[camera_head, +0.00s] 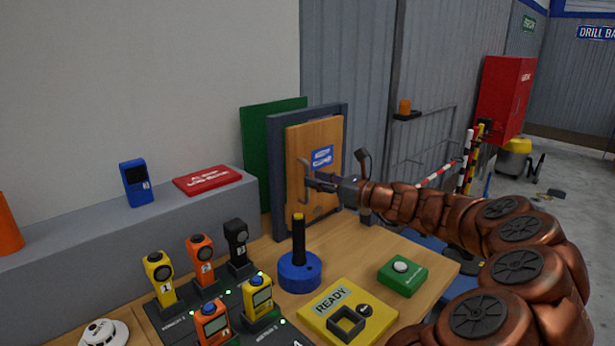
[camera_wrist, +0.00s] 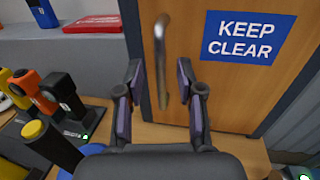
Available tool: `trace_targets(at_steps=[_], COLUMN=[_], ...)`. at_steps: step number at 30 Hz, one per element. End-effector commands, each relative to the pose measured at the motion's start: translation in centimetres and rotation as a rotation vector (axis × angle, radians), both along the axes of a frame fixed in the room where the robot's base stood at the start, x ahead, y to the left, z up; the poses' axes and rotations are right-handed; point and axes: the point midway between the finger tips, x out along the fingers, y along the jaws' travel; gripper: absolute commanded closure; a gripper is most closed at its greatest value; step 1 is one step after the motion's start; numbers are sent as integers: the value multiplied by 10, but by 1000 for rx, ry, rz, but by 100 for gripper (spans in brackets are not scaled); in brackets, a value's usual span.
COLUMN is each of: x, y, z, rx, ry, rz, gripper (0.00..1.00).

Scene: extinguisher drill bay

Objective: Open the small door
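The small door (camera_head: 298,150) is a wooden panel in a dark grey frame on the table and looks shut. It bears a blue KEEP CLEAR sign (camera_wrist: 247,38) in the wrist view. Its handle, a curved vertical metal bar (camera_wrist: 159,45), is on the left side of the door; it also shows in the head view (camera_head: 303,170). My gripper (camera_wrist: 160,72) is open in front of the door. In the wrist view the handle lies between the two fingers, with gaps on both sides. I cannot tell how deep it sits between them.
A blue base with a black, yellow-topped post (camera_head: 299,270) stands in front of the door. Several numbered devices stand left of it. A yellow READY box (camera_head: 345,312) and a green button box (camera_head: 403,275) sit nearer.

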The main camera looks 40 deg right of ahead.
Motion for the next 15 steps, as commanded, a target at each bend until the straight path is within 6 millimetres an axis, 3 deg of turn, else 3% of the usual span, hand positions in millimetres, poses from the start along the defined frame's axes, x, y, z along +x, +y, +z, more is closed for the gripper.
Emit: trace_targets(at_steps=[6,15], x=[22,32], y=[7,10], z=[1,0], rx=[-2,-2], ry=[-1,0], rz=[0,-4], gripper=[63,63])
